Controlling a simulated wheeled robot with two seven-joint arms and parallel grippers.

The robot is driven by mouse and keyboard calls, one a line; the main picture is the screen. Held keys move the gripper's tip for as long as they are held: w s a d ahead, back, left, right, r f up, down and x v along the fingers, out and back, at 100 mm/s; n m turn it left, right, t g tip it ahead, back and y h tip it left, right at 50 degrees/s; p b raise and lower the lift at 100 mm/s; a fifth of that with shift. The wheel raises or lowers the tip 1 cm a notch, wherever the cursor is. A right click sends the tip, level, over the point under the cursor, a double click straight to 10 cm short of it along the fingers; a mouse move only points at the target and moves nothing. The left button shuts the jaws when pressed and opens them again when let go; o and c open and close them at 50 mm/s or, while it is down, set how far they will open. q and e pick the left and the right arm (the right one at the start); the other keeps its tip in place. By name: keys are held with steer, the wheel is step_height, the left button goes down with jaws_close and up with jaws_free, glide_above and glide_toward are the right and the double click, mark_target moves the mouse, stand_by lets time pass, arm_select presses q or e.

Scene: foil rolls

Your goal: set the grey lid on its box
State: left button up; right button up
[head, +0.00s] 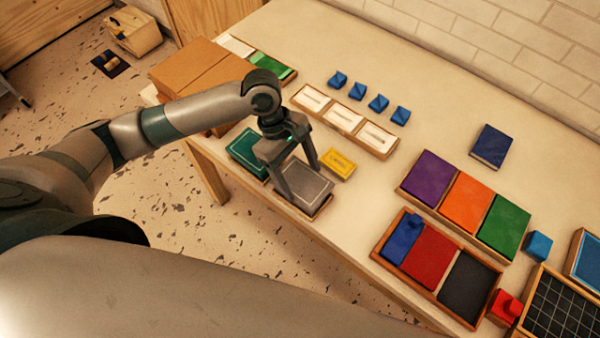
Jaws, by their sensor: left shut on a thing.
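The grey lid (309,186) is a flat square panel near the table's front edge, left of the picture's middle. My left gripper (297,178) comes down over it from above and is shut on it. A box (318,210) with a brown rim shows just below the lid's front edge. The lid covers most of the box, and I cannot tell whether it rests on the box or hangs slightly above it. My right gripper does not show.
A green box (246,153) and a small yellow card (338,163) lie close beside the lid. Behind are a tray with white pieces (345,118) and several blue blocks (378,103). Coloured trays (465,204) fill the right. The table's back middle is clear.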

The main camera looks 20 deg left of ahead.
arm_select(q)
steer(key=shift+f, duration=0.75)
stand_by(0.4)
steer(key=o, duration=1.1)
steer(key=shift+o, duration=0.2)
steer(key=shift+r, duration=0.1)
steer(key=b+v, duration=0.3)
steer(key=v, duration=1.4)
